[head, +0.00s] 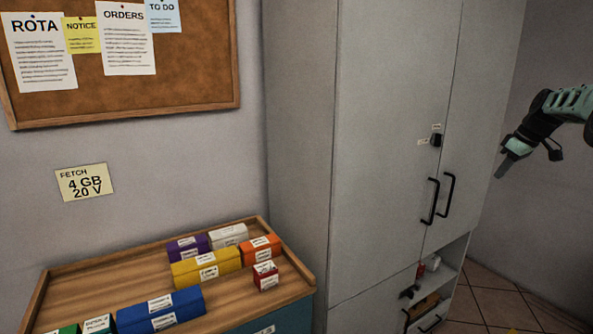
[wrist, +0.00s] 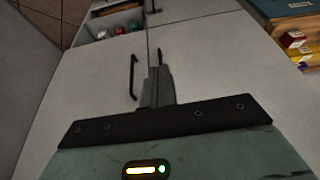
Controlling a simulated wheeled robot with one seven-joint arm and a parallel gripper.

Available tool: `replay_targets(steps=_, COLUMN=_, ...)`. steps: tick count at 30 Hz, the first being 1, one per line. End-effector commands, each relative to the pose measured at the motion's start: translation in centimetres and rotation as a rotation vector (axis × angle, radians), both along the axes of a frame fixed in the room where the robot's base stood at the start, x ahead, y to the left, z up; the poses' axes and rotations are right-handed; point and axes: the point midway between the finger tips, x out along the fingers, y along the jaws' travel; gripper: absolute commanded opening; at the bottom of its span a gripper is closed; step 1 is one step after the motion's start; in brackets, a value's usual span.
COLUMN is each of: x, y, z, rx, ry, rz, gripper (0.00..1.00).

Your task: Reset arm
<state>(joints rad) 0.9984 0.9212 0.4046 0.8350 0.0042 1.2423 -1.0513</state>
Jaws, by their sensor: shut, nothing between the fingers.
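My gripper (head: 502,170) is at the right of the head view, in front of the tall grey cabinet's right side. Its fingers are together and point down to the left, with nothing between them. In the wrist view the closed fingers (wrist: 158,76) show at the centre, with the cabinet doors behind them. The gripper appears apart from the cabinet and touches nothing that I can see.
A grey cabinet (head: 390,120) has two shut doors with black handles (head: 438,198) and an open shelf (head: 440,279) below holding small items. A wooden-topped unit (head: 110,284) carries several coloured boxes. A note (head: 84,182) reads "FETCH 4 GB 20 V". Tiled floor (head: 490,300) shows at right.

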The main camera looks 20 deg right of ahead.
Motion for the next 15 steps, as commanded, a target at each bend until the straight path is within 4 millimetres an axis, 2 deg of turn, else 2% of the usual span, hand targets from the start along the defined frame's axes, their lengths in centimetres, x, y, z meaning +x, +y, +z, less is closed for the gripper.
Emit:
replay_targets(steps=8, x=2.4, y=4.5, z=0.4, rx=0.011, ry=0.01, rz=0.034, gripper=0.0)
replay_targets(steps=11, x=3.4, y=6.7, z=0.5, rx=0.017, ry=0.017, rz=0.05, gripper=0.0)
replay_targets(steps=15, x=5.0, y=11.0, z=0.7, rx=0.025, ry=0.031, rz=0.078, gripper=0.0)
